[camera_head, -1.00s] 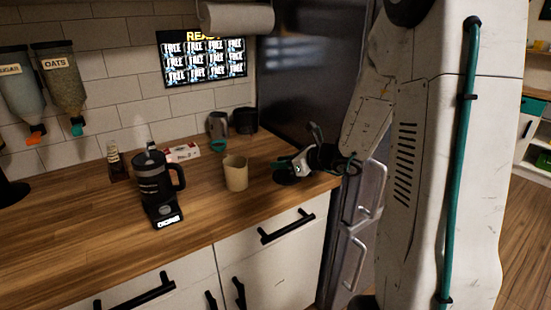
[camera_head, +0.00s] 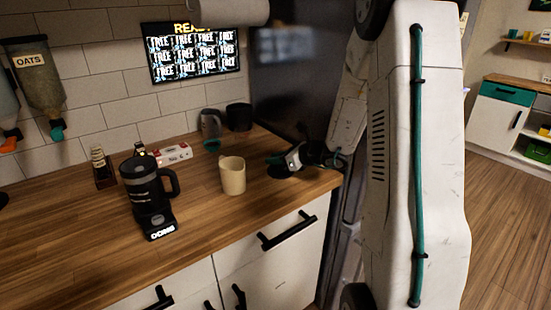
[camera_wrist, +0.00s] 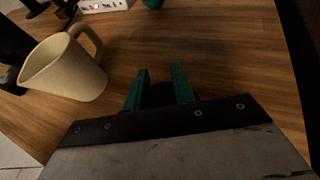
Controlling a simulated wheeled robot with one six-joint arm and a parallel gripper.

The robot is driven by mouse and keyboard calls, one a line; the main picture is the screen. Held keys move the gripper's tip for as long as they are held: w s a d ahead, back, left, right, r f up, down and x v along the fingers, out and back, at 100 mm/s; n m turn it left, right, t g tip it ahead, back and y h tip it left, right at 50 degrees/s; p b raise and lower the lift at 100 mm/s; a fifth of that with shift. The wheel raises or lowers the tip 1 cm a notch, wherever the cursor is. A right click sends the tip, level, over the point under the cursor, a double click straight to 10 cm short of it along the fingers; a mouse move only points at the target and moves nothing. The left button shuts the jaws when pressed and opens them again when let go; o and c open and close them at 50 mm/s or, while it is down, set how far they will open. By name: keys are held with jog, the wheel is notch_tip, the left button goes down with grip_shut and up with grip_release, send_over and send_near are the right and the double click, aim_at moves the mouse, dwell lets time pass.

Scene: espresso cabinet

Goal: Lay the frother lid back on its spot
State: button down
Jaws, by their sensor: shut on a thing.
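My gripper (camera_head: 277,164) is low over the right end of the wooden counter, beside the dark fridge. In the wrist view its two teal fingers (camera_wrist: 161,72) are shut on a small dark thing, which I take to be the frother lid (camera_wrist: 162,95). Most of the lid is hidden by the fingers and the wrist plate. Whether it touches the counter I cannot tell. A black jug with a handle (camera_head: 147,186), perhaps the frother, stands upright on a black base with a lit label (camera_head: 161,232), well left of my gripper.
A beige mug (camera_head: 233,177) stands between the jug and my gripper; it also shows in the wrist view (camera_wrist: 68,70). A white and red box (camera_head: 173,154), a grey cup (camera_head: 210,128) and a dark cup (camera_head: 239,117) stand behind. Bare wood lies ahead of my fingers.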

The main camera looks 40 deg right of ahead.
jog(key=shift+f, duration=0.15)
jog(key=c, duration=1.2)
grip_release()
jog(key=shift+o, duration=0.2)
